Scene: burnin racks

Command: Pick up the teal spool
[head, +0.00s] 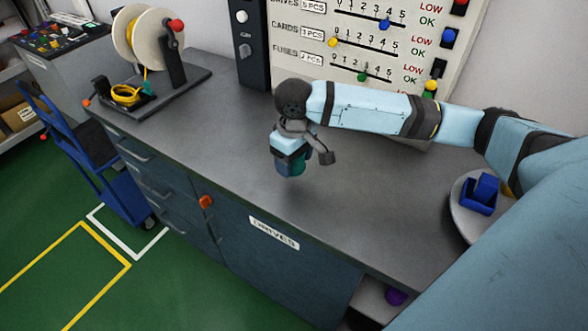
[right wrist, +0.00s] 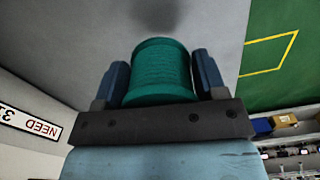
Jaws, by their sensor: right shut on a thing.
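The teal spool (right wrist: 160,70) sits between the two blue fingers of my right gripper (right wrist: 160,80) in the right wrist view. The fingers are shut on its sides. In the head view the spool (head: 297,166) shows only in part, behind and below my right gripper (head: 292,166). A dark shadow lies on the grey worktop (head: 215,150) beyond the spool in the wrist view, and the spool appears held above the surface. My left gripper is in neither view.
A cable reel stand (head: 152,45) with a yellow coil stands at the back left. A board with sliders (head: 375,45) rises behind the worktop. A round grey tray (head: 462,215) holding a blue item (head: 481,195) is at the right. The worktop's front middle is clear.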

